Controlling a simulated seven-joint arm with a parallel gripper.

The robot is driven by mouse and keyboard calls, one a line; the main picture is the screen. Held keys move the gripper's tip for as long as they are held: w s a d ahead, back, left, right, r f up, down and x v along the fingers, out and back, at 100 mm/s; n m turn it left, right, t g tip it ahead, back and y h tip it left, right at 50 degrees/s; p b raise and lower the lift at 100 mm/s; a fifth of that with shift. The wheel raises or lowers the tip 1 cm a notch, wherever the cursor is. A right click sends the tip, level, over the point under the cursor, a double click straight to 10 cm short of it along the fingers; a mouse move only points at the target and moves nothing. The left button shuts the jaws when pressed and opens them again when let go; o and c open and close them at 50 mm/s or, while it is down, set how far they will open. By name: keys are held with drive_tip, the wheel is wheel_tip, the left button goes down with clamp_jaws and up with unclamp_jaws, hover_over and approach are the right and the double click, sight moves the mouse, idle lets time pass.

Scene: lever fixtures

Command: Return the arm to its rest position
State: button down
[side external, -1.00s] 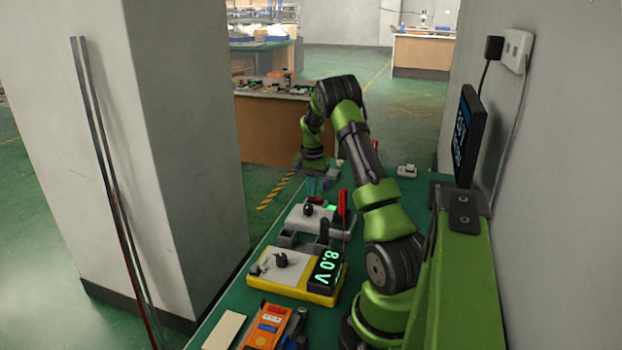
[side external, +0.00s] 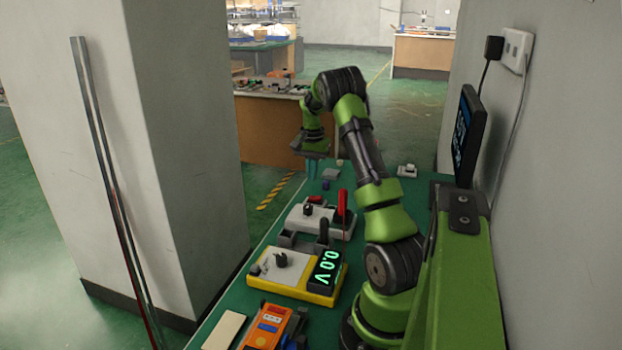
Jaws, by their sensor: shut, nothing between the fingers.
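My green and black arm (side external: 352,140) reaches out over the green bench. My gripper (side external: 312,170) points down above the far part of the bench, beyond the grey lever fixture (side external: 308,220), and is clear of it. The fingers are small in this view and look shut and empty. The fixture has a red upright lever (side external: 342,205), a black knob (side external: 308,210) and a small red part (side external: 315,199) at its far edge.
An orange meter (side external: 268,328) and a pale flat block (side external: 224,330) lie at the bench's near end. Small grey (side external: 330,174) and blue (side external: 325,185) pieces lie near my gripper. A wall-side screen (side external: 468,135) and a pillar (side external: 185,150) flank the bench.

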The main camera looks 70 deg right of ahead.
drive_tip(key=shift+r, duration=0.6)
